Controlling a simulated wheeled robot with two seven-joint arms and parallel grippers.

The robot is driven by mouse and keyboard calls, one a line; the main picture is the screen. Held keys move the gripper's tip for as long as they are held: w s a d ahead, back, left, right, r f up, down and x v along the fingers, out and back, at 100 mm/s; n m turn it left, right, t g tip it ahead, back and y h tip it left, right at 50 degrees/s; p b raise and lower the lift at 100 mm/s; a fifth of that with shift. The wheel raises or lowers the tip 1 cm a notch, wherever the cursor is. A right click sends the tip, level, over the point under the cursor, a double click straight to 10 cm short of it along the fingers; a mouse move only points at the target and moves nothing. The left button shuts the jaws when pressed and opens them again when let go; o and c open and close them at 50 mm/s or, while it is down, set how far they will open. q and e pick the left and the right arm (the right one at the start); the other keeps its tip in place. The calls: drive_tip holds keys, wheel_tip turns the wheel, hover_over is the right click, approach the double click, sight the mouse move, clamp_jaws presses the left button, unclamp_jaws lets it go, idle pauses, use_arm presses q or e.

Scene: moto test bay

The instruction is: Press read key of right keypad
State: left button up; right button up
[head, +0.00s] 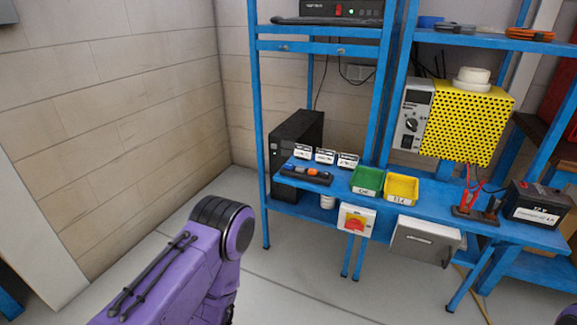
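Three small white panels with dark markings stand in a row along the left part of the blue bench. They are the left panel (303,152), the middle panel (325,156) and the right panel (347,161). They are too small for me to tell whether they are keypads or to make out a read key. My purple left arm comes in at the lower left, well apart from the bench, but its gripper is not in view. My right gripper is not in view either.
A black and orange tool (306,175) lies in front of the panels. A green bin (368,181) and yellow bin (401,188) are to their right. A red-yellow switch box (356,220) and grey box (425,240) hang at the front edge. A battery (537,205) sits far right.

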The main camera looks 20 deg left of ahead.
use_arm(q)
clamp_jaws()
idle(1.5)
